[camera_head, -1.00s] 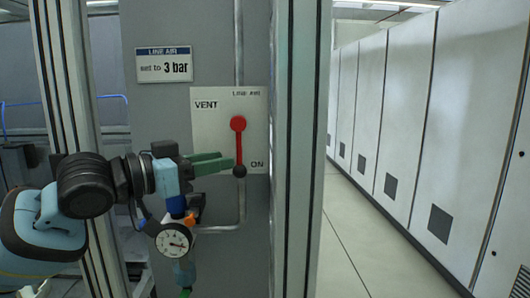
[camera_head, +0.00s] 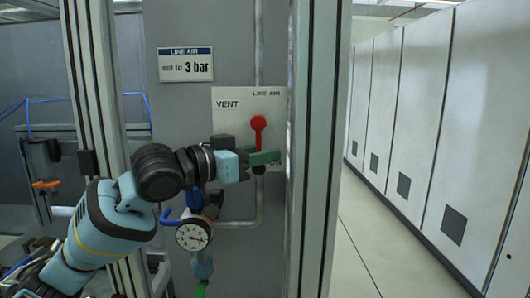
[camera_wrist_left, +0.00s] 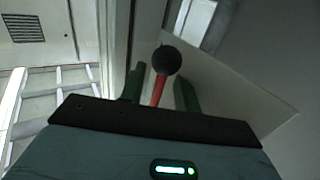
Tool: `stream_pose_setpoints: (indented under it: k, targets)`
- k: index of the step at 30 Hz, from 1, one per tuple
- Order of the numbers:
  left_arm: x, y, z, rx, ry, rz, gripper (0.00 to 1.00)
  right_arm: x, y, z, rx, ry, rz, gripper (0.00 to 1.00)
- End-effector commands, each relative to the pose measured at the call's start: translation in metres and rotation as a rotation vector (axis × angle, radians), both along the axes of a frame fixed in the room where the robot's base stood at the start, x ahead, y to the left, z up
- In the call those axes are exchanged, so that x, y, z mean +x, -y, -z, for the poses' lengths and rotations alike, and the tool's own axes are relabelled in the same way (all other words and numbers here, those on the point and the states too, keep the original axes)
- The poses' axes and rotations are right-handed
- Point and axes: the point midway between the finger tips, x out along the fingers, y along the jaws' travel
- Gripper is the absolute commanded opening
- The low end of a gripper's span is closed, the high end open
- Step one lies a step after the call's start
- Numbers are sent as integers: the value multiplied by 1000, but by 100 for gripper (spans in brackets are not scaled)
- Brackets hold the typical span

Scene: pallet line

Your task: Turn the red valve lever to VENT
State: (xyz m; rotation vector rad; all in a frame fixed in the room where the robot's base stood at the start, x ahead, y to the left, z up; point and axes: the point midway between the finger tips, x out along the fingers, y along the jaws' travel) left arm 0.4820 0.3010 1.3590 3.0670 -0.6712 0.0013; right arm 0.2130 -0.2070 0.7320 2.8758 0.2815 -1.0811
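The red valve lever (camera_head: 258,124) is on a white plate (camera_head: 228,122) marked VENT at upper left and ON at lower right. It hangs straight down from its red hub, toward ON. My left gripper (camera_head: 263,158) is at the lever's lower part, its green fingers hiding the rod and most of the ON label. In the left wrist view, the red rod (camera_wrist_left: 158,92) and black knob (camera_wrist_left: 166,61) show between the two green fingers (camera_wrist_left: 160,88). The fingers are apart, with a gap on both sides of the rod. My right gripper is not in view.
A pressure gauge (camera_head: 193,235) with fittings hangs just below my left wrist. A sign (camera_head: 186,65) reading "set to 3 bar" is above left. A metal post (camera_head: 313,150) stands close to the right of the plate. Open floor (camera_head: 365,255) lies beyond it.

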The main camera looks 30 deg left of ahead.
Motion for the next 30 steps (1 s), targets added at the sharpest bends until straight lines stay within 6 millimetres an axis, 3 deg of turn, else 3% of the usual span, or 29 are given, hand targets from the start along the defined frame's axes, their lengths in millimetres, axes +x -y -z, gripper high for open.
stream_pose_setpoints:
  k: [14, 22, 30]
  targets:
    - [13, 7, 0, 3, -1, 1, 32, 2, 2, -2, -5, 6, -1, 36]
    - [13, 7, 0, 3, -1, 1, 0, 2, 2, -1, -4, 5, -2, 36]
    - [13, 7, 0, 3, -1, 1, 0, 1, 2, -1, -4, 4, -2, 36]
